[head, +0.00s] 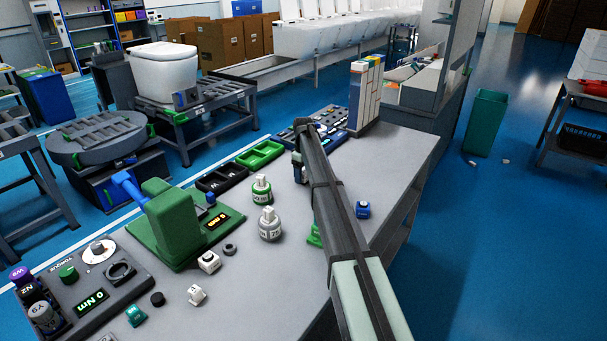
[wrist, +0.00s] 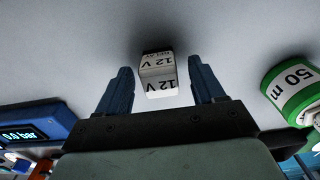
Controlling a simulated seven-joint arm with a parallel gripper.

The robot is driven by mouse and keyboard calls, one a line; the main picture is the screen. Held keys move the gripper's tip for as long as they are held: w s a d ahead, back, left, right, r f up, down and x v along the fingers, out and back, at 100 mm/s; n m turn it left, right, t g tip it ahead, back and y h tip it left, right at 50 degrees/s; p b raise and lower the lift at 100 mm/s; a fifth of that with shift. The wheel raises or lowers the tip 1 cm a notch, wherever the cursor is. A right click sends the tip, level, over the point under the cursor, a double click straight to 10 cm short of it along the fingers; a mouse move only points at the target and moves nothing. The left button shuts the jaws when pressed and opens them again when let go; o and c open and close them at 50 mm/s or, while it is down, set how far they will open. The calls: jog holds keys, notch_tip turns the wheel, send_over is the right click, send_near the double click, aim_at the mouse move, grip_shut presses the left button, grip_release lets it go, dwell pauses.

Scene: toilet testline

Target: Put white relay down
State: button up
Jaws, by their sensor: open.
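The white relay (wrist: 157,75), a small block with black "12 V" lettering, is between the two fingers of my gripper (wrist: 160,82) in the wrist view. The fingers are dark blue and spread apart, with a visible gap on each side of the relay. A dark shadow lies on the grey surface just behind the relay; I cannot tell whether the relay touches that surface. In the head view my gripper (head: 299,168) is over the far part of the grey table (head: 330,215), mostly hidden by my arm. I cannot make out this relay there.
A white-and-green cylinder marked "50 m" (wrist: 293,90) stands to the right in the wrist view, and a blue pressure display (wrist: 38,125) lies to the left.

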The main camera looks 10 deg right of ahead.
aim_at(304, 172)
jog(key=shift+r, duration=0.1)
notch_tip(304, 172, up, 12)
dwell(0.5)
dwell(0.4)
